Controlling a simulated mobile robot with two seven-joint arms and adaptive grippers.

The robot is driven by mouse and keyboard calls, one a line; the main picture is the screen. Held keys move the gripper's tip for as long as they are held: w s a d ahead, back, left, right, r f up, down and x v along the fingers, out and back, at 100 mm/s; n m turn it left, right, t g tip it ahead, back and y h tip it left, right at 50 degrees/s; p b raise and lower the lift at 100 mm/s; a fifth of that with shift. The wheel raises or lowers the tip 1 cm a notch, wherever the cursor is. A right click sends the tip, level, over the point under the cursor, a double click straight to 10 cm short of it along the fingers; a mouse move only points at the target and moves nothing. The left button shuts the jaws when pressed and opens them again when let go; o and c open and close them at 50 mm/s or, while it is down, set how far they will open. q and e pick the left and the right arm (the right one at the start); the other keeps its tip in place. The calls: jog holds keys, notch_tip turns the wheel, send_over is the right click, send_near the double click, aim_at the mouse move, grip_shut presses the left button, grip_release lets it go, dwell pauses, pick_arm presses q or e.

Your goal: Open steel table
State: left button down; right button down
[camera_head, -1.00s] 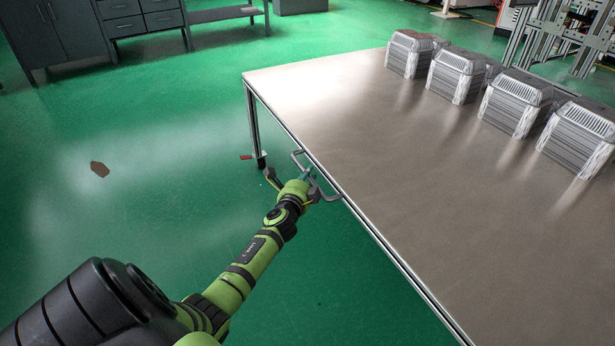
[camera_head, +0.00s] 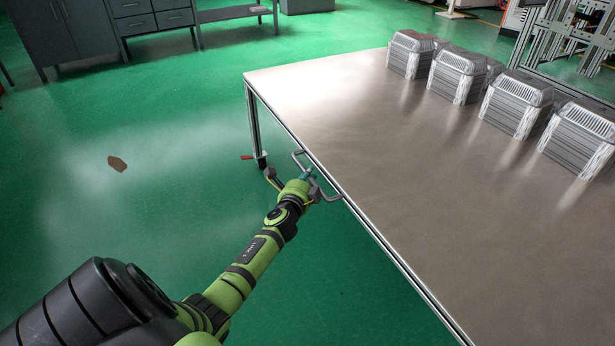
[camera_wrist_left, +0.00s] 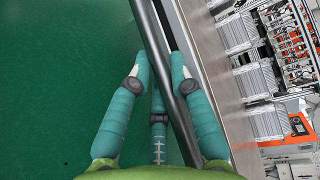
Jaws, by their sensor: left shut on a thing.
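The steel table (camera_head: 400,170) has a broad, pale metal top and a thin frame edge. A grey bar handle (camera_head: 329,195) sticks out from its near left edge. My left gripper (camera_head: 307,180) is at this handle, beside the table edge. In the left wrist view the teal fingers of my left gripper (camera_wrist_left: 163,80) are shut around the dark handle bar (camera_wrist_left: 150,40), which runs between them. The table's edge lies just right of the bar there. My right gripper is not in view.
Grey cabinets (camera_head: 150,20) and a low bench (camera_head: 235,14) stand at the back left. The green floor left of the table is clear apart from a flat brown patch (camera_head: 117,164).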

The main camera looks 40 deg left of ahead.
pick_arm(q)
jog(key=c, duration=1.1)
grip_release()
jog(key=shift+w+d+f, duration=0.1)
jog(key=shift+f, duration=0.05)
jog(key=v, duration=1.2)
